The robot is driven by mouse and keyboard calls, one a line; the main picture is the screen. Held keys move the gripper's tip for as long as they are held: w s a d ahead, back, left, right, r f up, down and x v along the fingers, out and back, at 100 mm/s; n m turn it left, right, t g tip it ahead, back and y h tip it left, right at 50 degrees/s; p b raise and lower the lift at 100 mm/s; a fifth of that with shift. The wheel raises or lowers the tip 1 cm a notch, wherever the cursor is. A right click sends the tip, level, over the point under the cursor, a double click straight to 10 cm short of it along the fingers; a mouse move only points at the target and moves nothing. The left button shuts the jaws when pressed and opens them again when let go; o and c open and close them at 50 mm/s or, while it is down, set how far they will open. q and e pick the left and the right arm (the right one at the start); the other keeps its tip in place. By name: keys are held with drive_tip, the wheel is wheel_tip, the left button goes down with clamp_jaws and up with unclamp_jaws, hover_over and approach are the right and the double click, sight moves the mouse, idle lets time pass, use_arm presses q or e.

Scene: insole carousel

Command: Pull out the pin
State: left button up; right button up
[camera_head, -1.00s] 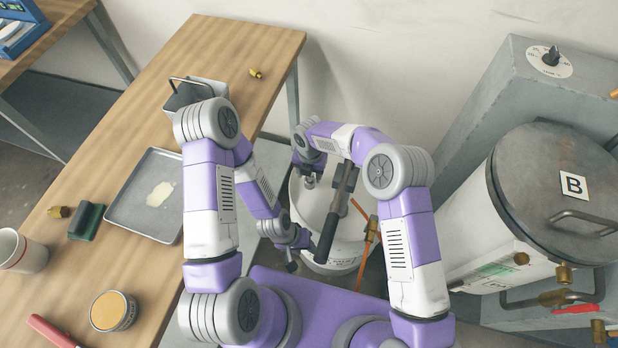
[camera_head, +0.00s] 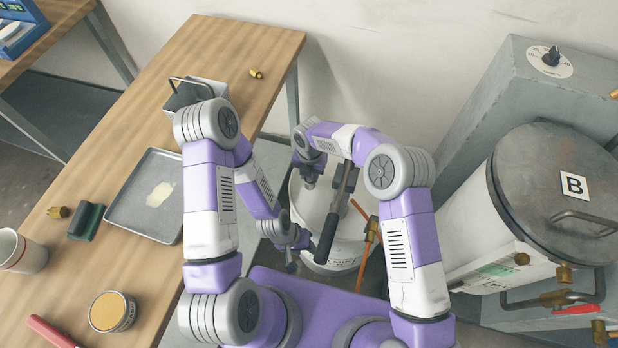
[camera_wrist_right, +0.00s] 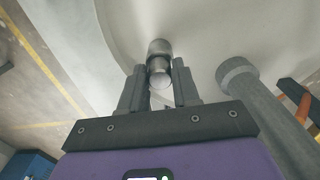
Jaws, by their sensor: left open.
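The pin (camera_wrist_right: 160,50) is a short grey metal piece with a rounded end, standing out against the white drum-like vessel (camera_wrist_right: 210,30) in the right wrist view. My right gripper (camera_wrist_right: 160,72) has one finger on each side of the pin's rounded end; whether both fingers press on it I cannot tell. In the head view my right gripper (camera_head: 310,182) points down over the vessel (camera_head: 305,205), and hides most of the pin. My left gripper (camera_head: 291,262) is open, low at the vessel's left side, apart from the pin.
A lever with a black grip (camera_head: 326,238) stands close right of my right gripper. An orange-brown pipe (camera_head: 369,240) rises beside the vessel. A wooden table (camera_head: 232,50) with a tray (camera_head: 130,215) is at left; a lidded tank (camera_head: 555,180) is at right.

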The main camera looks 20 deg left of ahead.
clamp_jaws()
drive_tip(key=shift+r, duration=0.2)
drive_tip(key=shift+r+p, duration=1.95)
drive_tip(key=shift+r, duration=0.9)
wheel_tip(320, 180, up, 7)
drive_tip(key=p, duration=0.4)
drive_tip(key=shift+p, duration=0.4)
